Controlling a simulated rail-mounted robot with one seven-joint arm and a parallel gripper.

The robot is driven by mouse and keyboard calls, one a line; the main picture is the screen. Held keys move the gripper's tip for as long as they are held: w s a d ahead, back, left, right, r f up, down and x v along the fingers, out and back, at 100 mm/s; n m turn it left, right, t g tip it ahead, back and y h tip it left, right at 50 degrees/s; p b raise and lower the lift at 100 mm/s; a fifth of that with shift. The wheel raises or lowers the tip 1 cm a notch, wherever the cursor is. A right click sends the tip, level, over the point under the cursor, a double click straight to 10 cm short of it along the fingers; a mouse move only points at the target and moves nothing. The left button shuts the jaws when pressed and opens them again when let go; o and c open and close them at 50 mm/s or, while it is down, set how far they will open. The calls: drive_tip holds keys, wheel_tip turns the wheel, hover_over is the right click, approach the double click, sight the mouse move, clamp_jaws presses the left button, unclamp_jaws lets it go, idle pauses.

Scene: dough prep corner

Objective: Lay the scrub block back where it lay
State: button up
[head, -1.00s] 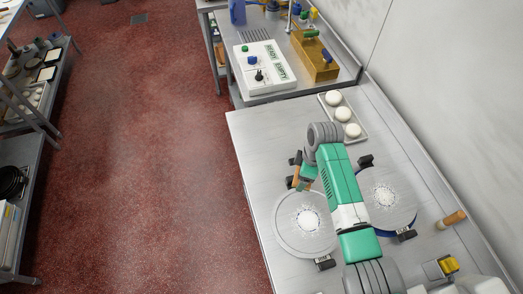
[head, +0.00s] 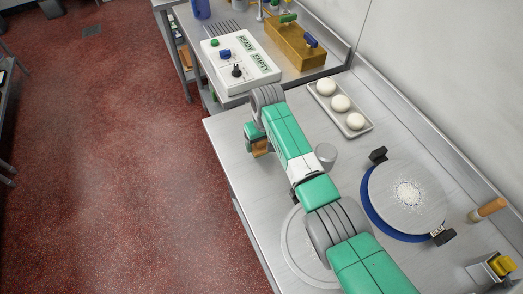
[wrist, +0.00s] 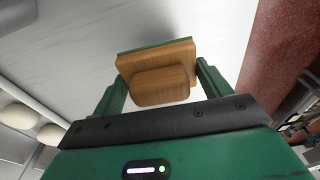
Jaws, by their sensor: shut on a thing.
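The scrub block (wrist: 160,85) is a wooden block with a raised wooden grip and a green pad on its far face. My gripper (wrist: 158,88) is shut on it, one green finger at each side, in the wrist view. In the head view the block (head: 261,149) shows as a small brown piece below my gripper (head: 255,138), over the left part of the steel table (head: 228,140). A shadow falls on the table beside the block in the wrist view. I cannot tell whether the pad touches the table.
A tray (head: 368,127) with white dough balls stands at the back. A round plate (head: 402,215) with white powder sits at right; another (head: 291,238) is mostly hidden under my arm. A control box (head: 237,72) is on the far bench.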

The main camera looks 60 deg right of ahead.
sight(263, 149)
drive_tip(key=shift+f+b, duration=0.45)
drive_tip(key=shift+f, duration=1.65)
drive_tip(key=shift+w, duration=0.1)
drive_tip(key=shift+f, duration=0.25)
drive_tip(key=o, duration=1)
drive_tip(key=shift+r, duration=0.1)
drive_tip(key=shift+c, duration=0.2)
drive_tip(key=r+p, duration=0.1)
drive_tip(key=r, duration=0.3)
drive_tip(key=r+p, duration=0.1)
drive_tip(key=r, duration=0.3)
drive_tip(key=s+r+p, duration=0.1)
drive_tip(key=r, duration=0.3)
drive_tip(key=shift+s+a+r, duration=0.1)
drive_tip(key=shift+a+r, duration=0.05)
drive_tip(key=shift+a, duration=0.25)
